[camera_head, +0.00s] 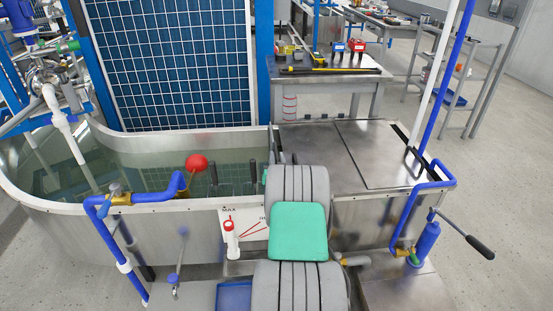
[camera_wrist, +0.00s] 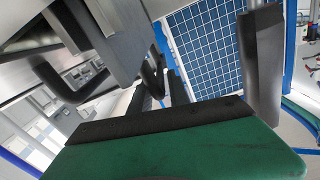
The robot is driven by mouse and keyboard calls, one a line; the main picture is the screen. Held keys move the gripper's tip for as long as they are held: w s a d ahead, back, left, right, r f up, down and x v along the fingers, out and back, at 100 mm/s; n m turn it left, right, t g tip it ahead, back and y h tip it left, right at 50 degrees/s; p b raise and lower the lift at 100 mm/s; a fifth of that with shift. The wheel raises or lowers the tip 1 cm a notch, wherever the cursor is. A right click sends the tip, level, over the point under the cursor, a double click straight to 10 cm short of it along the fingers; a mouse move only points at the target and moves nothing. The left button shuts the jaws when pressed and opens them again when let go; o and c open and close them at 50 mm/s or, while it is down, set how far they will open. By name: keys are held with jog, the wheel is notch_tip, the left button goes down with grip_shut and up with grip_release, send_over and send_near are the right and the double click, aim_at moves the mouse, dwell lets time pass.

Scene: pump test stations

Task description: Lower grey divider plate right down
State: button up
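A thin grey upright edge (camera_head: 283,143), which may be the divider plate, shows just beyond my arm, where the water tank (camera_head: 60,212) meets the steel cover. My arm hides most of it, and how deep it sits cannot be told. In the wrist view dark, finger-like parts of my gripper (camera_wrist: 208,72) stand apart at the right and centre. Narrow dark edges show between them. Whether they hold the plate is unclear.
Flat steel covers (camera_head: 375,152) lie to the right. A blue pipe with a lever (camera_head: 480,247) rises at the right. A blue grid panel (camera_head: 170,60) stands behind.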

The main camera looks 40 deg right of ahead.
grip_shut()
jog(key=shift+a+f, duration=0.1)
dwell(1.0)
